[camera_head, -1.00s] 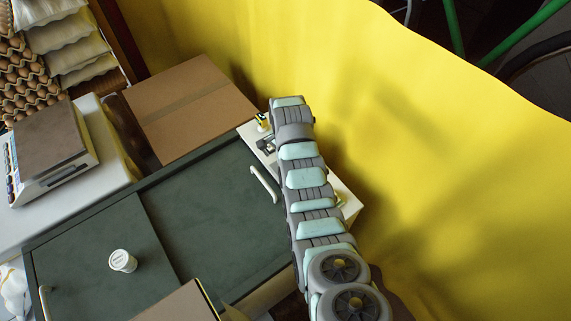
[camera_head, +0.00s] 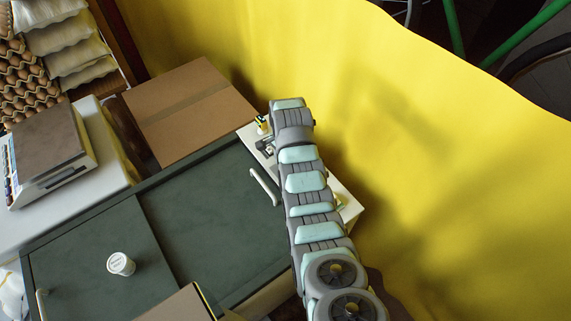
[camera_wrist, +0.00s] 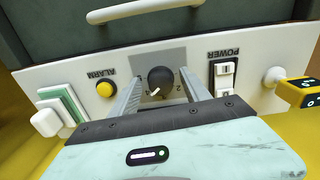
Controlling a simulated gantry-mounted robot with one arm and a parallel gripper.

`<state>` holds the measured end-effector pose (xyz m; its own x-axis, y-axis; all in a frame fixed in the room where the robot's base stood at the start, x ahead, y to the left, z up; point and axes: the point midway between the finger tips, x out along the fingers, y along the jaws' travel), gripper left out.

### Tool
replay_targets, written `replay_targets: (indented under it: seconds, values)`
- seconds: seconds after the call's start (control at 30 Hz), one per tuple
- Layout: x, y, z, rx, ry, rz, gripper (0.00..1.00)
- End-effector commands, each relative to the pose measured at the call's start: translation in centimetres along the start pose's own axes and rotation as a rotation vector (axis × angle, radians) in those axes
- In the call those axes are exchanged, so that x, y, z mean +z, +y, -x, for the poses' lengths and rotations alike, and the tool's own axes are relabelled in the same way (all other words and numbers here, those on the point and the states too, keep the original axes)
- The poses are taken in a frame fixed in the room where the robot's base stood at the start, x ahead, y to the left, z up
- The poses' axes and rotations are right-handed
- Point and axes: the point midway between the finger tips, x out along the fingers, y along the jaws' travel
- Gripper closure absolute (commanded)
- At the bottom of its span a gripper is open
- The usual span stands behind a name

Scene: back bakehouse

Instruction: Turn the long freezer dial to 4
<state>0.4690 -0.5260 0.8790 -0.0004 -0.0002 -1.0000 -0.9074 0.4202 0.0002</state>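The freezer dial (camera_wrist: 160,80) is a round black knob with a white pointer mark, on a grey plate on the freezer's white control panel (camera_wrist: 75,75). The panel is upside down in the wrist view. The pointer points down and slightly left in the picture. A "2" shows to the right of the knob; other numbers are hidden or unreadable. My gripper (camera_wrist: 161,76) is open, with one finger on each side of the knob and a visible gap to it on both sides. In the head view my arm hides the dial and my gripper.
A yellow alarm lamp (camera_wrist: 105,90) and a green-and-white switch are left of the dial. A power switch (camera_wrist: 224,80) and a yellow-black item (camera_wrist: 300,92) are right. A cardboard box (camera_head: 190,110) stands behind.

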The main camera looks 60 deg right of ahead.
Motion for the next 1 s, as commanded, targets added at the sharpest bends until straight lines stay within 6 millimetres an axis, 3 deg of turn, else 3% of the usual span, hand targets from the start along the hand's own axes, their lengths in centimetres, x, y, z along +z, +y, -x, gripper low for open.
replay_targets:
  seconds: [0.27,0.47,0.67,0.83,1.0]
  values:
    - [0.0,0.0,0.1,-0.001,0.000,0.000,0.45]
    - [-0.1,-0.3,1.4,-0.007,0.003,0.001,0.45]
    - [-0.1,-0.2,4.6,-0.007,0.005,0.000,0.45]
    - [0.0,-0.1,9.5,-0.002,0.001,0.001,0.45]
    - [0.1,0.0,10.9,0.000,0.000,0.001,0.45]
